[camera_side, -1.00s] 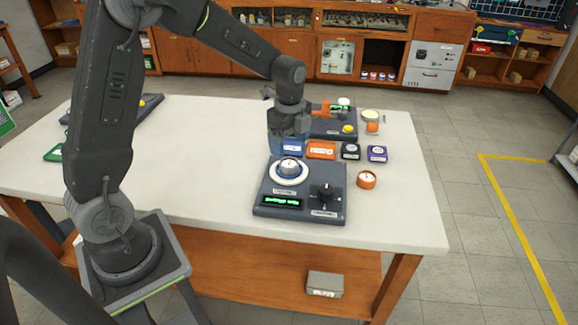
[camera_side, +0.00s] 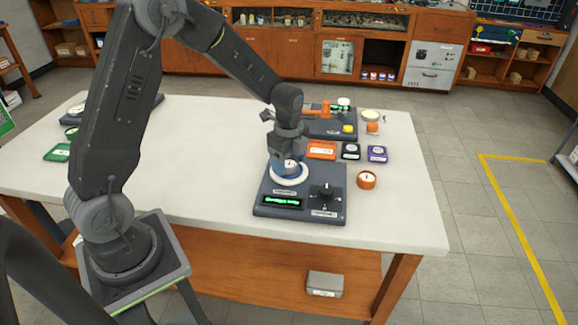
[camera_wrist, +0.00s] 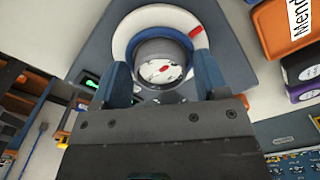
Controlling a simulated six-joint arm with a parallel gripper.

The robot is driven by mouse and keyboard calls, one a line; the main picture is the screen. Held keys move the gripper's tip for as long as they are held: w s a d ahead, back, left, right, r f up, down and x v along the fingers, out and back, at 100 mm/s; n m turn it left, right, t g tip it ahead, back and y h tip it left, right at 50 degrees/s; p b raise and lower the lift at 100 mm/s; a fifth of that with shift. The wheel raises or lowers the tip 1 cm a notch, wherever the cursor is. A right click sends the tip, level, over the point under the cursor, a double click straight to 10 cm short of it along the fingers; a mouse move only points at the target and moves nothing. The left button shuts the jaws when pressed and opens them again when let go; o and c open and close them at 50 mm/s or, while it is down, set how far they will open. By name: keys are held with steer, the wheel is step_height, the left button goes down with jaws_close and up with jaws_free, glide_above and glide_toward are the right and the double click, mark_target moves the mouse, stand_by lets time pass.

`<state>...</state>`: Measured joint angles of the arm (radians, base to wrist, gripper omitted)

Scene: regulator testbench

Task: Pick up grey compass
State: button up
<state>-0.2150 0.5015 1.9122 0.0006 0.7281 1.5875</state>
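The grey compass (camera_side: 291,167) is a short round cylinder with a white face and a red mark. It sits on a white ring (camera_side: 288,180) on top of the dark grey testbench unit (camera_side: 273,212). In the wrist view the compass (camera_wrist: 162,68) shows between the two blue fingertips of my gripper (camera_wrist: 162,82). My gripper (camera_side: 290,155) is directly over the compass in the side view. Its fingers are apart, one on each side of the compass; I cannot tell whether they touch it.
An orange round compass-like piece (camera_side: 367,180) stands right of the unit. Orange (camera_side: 321,150), black (camera_side: 351,151) and purple (camera_side: 377,153) boxes lie behind it. A second unit (camera_side: 330,123) stands farther back. The table (camera_side: 408,215) is clear at the front right.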

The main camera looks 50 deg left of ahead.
mark_target(289, 162)
steer(key=c, duration=0.8)
steer(key=shift+r, duration=0.1)
steer(key=shift+r, duration=0.5)
step_height(289, 162, up, 3)
steer(key=shift+w+f, duration=0.1)
steer(key=s+a+r, duration=0.7)
steer(key=a, duration=0.2)
step_height(289, 162, up, 10)
steer(key=shift+a, duration=0.15)
